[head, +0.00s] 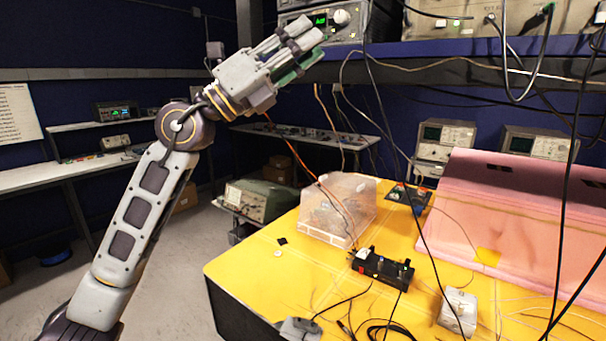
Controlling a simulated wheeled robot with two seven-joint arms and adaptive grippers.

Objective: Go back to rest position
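My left arm rises from the lower left of the head view. Its grey gripper (304,46) is held high, well above the yellow table top (240,269), and points up and to the right. Its fingers lie close together in this view, with green parts along the lower side. I cannot tell how far apart the tips are, and I see nothing held. The gripper overlaps the front of a dark instrument in the picture. My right gripper is not in view.
A clear plastic box (340,203), a black device (381,268) and a small white box (458,311) stand on the table. Pink foam (505,215) is at the right. Black cables hang in front. A shelf (480,70) spans the upper right. Floor is open at left.

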